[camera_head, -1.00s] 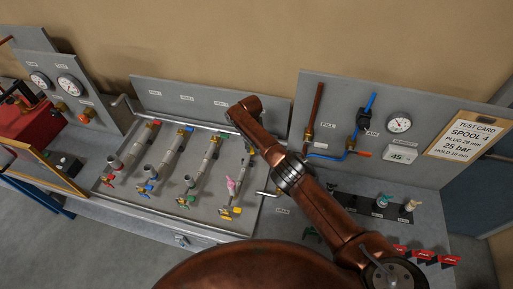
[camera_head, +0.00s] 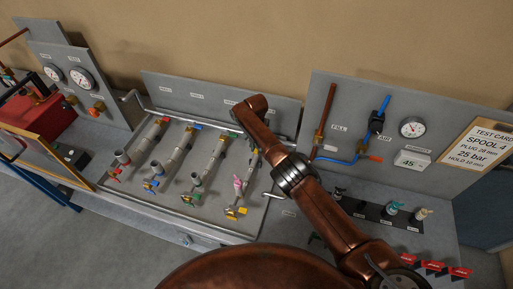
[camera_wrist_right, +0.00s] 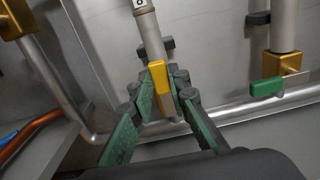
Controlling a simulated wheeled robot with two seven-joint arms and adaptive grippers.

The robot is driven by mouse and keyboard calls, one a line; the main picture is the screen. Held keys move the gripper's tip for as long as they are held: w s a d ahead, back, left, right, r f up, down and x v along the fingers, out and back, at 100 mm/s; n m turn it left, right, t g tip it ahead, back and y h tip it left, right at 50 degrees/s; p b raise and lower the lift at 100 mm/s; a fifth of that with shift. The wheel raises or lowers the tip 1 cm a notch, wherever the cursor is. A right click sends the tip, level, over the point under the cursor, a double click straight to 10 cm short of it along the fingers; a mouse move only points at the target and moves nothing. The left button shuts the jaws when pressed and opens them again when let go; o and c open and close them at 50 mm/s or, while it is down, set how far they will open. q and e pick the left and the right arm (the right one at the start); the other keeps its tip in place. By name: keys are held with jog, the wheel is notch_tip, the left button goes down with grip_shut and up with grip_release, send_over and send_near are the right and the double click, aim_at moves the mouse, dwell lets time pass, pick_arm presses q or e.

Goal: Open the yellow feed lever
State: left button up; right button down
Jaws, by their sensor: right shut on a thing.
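My right gripper (camera_wrist_right: 166,84) has its green-padded fingers closed around a yellow lever (camera_wrist_right: 159,90) in the right wrist view. The lever lies roughly along its grey pipe (camera_wrist_right: 150,30). In the head view my right arm reaches to the far end of the rightmost pipe on the sloped panel (camera_head: 215,218). The arm hides most of the gripper and this lever there. Another yellow handle (camera_head: 233,212) shows at the near end of the same pipe, below a pink part (camera_head: 238,185). My left gripper is not in view.
A green lever (camera_wrist_right: 266,88) on the neighbouring pipe sits to the right in the wrist view, across its pipe. A metal rail (camera_wrist_right: 225,114) runs close by. Copper and blue pipes, a gauge (camera_head: 412,127) and a test card (camera_head: 475,150) stand at the right.

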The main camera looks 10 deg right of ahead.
aim_at(256, 150)
jog(key=shift+s+f, duration=0.2)
jog(key=shift+f, duration=0.05)
jog(key=c, duration=2.2)
grip_release()
jog(key=shift+c, duration=0.2)
jog(key=o, duration=0.4)
jog(key=shift+w, duration=0.25)
jog(key=shift+r, duration=0.15)
jog(key=shift+a+r, duration=0.1)
jog(key=shift+r, duration=0.45)
notch_tip(256, 150, up, 11)
